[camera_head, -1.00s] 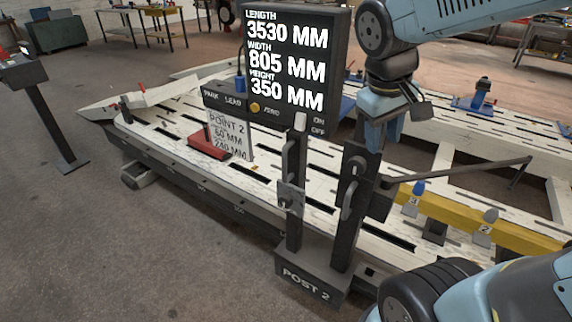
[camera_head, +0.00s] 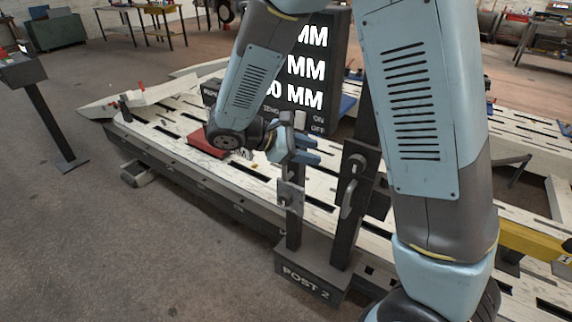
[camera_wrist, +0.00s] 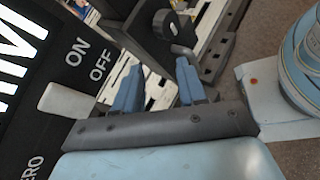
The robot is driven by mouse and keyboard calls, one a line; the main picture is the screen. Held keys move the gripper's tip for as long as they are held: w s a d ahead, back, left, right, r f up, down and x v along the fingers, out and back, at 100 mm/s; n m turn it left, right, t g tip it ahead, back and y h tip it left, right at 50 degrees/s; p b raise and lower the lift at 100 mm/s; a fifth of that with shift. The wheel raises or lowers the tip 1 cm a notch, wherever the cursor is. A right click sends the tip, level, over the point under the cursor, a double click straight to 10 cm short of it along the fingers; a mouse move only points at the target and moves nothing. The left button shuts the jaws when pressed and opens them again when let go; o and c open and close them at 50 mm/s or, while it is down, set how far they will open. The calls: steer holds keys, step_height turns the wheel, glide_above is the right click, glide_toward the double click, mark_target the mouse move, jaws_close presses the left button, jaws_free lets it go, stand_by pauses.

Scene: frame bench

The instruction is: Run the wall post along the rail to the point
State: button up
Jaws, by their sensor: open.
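The dark wall post (camera_head: 352,215) stands upright at the bench's near side, on a base marked POST 2 (camera_head: 306,284). It has a shorter upright with a clamp plate (camera_head: 290,196) and a taller one with a lever handle (camera_head: 347,200). My gripper (camera_head: 312,152) is open, at the top of the shorter upright, hiding its upper handle. In the wrist view my gripper (camera_wrist: 157,84) has two blue fingers apart with nothing clearly between them; the post's round knob (camera_wrist: 163,24) lies beyond. The POINT 2 card is mostly hidden by my arm; its red base (camera_head: 203,143) shows.
A measuring display (camera_head: 305,82) stands behind the post, close to my gripper; it also fills the left of the wrist view (camera_wrist: 35,75). The slotted white frame bench (camera_head: 160,120) runs behind. A yellow beam (camera_head: 530,240) lies at right. Floor at front left is clear.

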steer(key=w+a+f+n+t+h, duration=0.25)
steer(key=a+f+n, duration=0.2)
steer(key=a, duration=0.25)
steer(key=n+t+y, duration=0.1)
steer(key=n+t, duration=0.5)
steer(key=t, duration=0.1)
glide_toward(284, 177)
step_height(284, 177, up, 5)
steer(key=s+a, duration=0.2)
steer(key=a, duration=0.1)
steer(key=shift+m, duration=0.25)
steer(key=x, duration=1.4)
steer(key=shift+w+f, duration=0.15)
steer(key=shift+f, duration=0.15)
jaws_close()
